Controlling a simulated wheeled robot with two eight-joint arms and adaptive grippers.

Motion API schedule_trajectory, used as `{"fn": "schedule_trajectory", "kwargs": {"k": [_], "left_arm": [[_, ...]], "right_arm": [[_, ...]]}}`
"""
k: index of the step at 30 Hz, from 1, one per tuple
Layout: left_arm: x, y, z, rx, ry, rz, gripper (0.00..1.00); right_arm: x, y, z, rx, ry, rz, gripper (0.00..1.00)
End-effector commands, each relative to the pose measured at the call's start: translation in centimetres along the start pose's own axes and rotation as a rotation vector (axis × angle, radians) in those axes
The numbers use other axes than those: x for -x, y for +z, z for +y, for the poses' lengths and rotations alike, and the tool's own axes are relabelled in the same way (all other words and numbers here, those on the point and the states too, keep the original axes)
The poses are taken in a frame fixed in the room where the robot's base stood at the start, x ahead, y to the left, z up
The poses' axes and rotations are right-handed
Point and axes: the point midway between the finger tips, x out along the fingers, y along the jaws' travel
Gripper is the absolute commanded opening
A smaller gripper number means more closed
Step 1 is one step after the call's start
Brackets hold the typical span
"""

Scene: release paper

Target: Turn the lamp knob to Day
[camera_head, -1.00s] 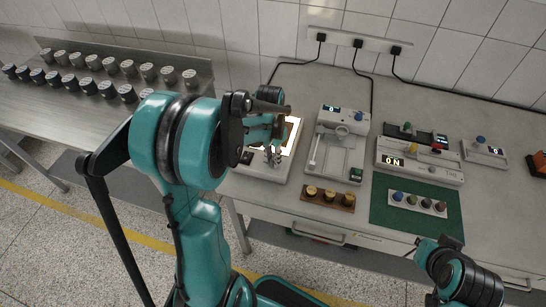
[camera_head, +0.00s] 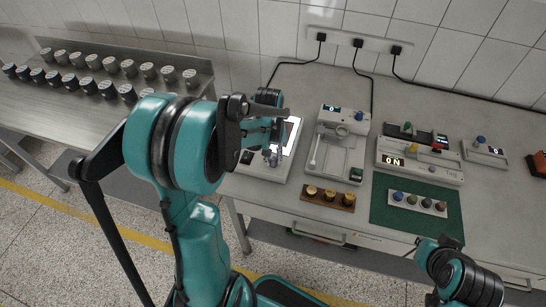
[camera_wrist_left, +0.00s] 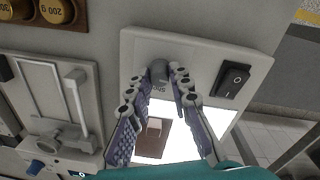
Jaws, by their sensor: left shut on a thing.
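The lamp box (camera_head: 252,168) is a pale unit at the left end of the bench, with a bright white lit panel. It also shows in the left wrist view (camera_wrist_left: 215,50). The lamp knob (camera_wrist_left: 159,72) is a small grey cylinder beside the panel, with partly covered lettering near it. I cannot read the word Day. My left gripper (camera_head: 272,155) is over the lamp box. In the left wrist view its fingers (camera_wrist_left: 160,84) close on the knob from both sides. A brown piece (camera_wrist_left: 152,143) lies on the panel. My right gripper cannot be made out clearly at the lower right.
A black rocker switch (camera_wrist_left: 233,80) sits beside the knob. A grey device (camera_head: 338,150), brass weights (camera_head: 328,197) and a green mat (camera_head: 380,215) stand to the right. Several lidded jars (camera_head: 105,88) fill the rack at the left.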

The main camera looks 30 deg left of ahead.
Motion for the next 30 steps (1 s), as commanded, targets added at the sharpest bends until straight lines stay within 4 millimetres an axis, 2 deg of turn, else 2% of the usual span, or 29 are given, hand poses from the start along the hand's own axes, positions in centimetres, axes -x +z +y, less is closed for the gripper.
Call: {"fn": "schedule_trajectory", "kwargs": {"k": [9,24,25,26,27,30], "left_arm": [[-0.03,0.07,-0.02,0.1,-0.001,0.004,0.0],[-0.03,0.07,-0.01,0.115,-0.001,0.005,0.0],[-0.03,0.07,-0.01,0.114,-0.001,0.005,0.28],[-0.03,0.07,-0.01,0.114,-0.001,0.005,0.35],[-0.03,0.06,-0.01,0.114,-0.001,0.005,0.41],[-0.02,0.05,-0.01,0.114,0.0,0.005,0.41]], "right_arm": [[-0.01,0.01,0.0,0.0,0.0,0.0,0.0],[-0.01,0.01,0.0,0.0,0.0,0.0,0.0],[-0.01,0.01,0.0,0.0,0.0,0.0,0.0],[-0.01,0.01,0.0,0.0,0.0,0.0,0.0],[-0.01,0.01,0.0,0.0,0.0,0.0,0.0],[-0.01,0.01,0.0,0.0,0.0,0.0,0.0]]}}
